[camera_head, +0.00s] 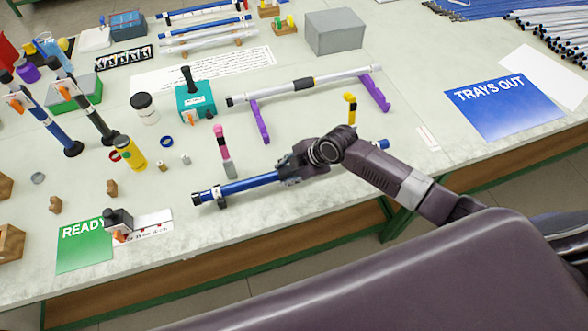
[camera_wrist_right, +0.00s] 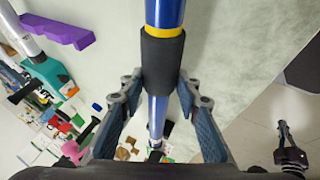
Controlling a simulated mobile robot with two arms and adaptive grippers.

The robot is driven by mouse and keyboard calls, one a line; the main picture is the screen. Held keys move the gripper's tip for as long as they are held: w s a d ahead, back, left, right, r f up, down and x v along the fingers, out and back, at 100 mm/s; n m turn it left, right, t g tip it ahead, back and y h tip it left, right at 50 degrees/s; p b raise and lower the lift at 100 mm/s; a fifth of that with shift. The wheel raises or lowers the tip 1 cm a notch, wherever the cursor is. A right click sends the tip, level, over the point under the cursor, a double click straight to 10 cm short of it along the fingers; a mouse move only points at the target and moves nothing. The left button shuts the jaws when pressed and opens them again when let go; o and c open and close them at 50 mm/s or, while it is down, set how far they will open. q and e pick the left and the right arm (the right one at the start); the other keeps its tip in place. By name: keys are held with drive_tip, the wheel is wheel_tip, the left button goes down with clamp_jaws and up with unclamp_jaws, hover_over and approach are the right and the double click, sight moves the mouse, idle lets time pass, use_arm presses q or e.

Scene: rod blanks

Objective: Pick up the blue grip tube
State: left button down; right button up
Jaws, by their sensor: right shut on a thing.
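The blue grip tube (camera_head: 240,186) lies lengthwise along the front of the bench, its middle hidden by my right gripper (camera_head: 291,166). Its far right end shows beyond my wrist. In the right wrist view the tube (camera_wrist_right: 167,12) has a black foam sleeve (camera_wrist_right: 162,65) and a yellow ring. My right gripper's fingers (camera_wrist_right: 161,98) are on both sides of the sleeve, shut on the tube. I cannot tell whether the tube is clear of its supports. A dark jointed shape (camera_wrist_right: 290,153), perhaps my left gripper, shows over the floor; its jaws are unclear.
A small dark support (camera_head: 220,199) is at the tube's left end. A pink-topped tool (camera_head: 222,145) stands close behind it. A silver tube (camera_head: 310,84) rests on purple stands (camera_head: 260,122). The green READY card (camera_head: 84,246) and blue TRAYS OUT card (camera_head: 503,105) lie flat.

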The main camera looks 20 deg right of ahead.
drive_tip(key=shift+r, duration=0.1)
